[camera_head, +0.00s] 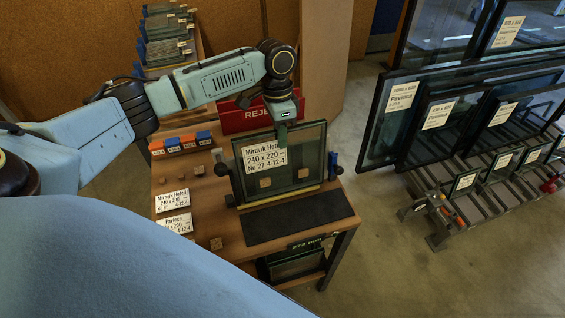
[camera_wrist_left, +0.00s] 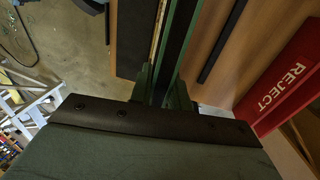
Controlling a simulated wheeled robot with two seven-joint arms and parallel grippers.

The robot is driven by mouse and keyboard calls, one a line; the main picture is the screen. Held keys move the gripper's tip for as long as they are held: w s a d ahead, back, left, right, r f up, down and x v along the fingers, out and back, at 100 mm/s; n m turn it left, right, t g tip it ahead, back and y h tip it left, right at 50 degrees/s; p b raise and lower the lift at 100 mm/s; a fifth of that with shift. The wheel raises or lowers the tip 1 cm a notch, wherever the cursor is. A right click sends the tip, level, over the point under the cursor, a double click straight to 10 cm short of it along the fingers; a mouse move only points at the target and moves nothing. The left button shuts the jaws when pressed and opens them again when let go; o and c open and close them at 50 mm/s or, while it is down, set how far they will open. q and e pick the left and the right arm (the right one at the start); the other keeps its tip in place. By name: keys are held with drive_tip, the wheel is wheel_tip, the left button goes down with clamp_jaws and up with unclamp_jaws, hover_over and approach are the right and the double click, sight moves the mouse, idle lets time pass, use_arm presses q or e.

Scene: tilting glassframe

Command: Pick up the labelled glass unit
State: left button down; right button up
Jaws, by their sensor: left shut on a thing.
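The labelled glass unit (camera_head: 305,153) stands upright on the wooden bench, with dark edges and a white label (camera_head: 265,158) reading Miravik Hotell 240 x 220. Small cork-coloured pads show on its pane. My left gripper (camera_head: 282,134) reaches down from above and is shut on the unit's top edge, left of its middle. In the left wrist view the green gripper fingers (camera_wrist_left: 165,95) sit on both sides of the unit's edge (camera_wrist_left: 168,40), which runs away from the camera. The fingertips are partly hidden. My right gripper is not in view.
A red REJECT sign (camera_head: 256,114) stands behind the unit; it also shows in the wrist view (camera_wrist_left: 290,80). A dark mat (camera_head: 297,217) lies in front. Loose labels (camera_head: 172,201) and small blocks (camera_head: 187,142) lie at the left. Racked glass units (camera_head: 440,115) stand at the right beyond clear floor.

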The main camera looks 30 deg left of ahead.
use_arm(q)
drive_tip(key=shift+w+r, duration=0.15)
drive_tip(key=shift+r, duration=0.55)
wheel_tip(320, 180, up, 17)
drive_tip(key=shift+p, duration=0.3)
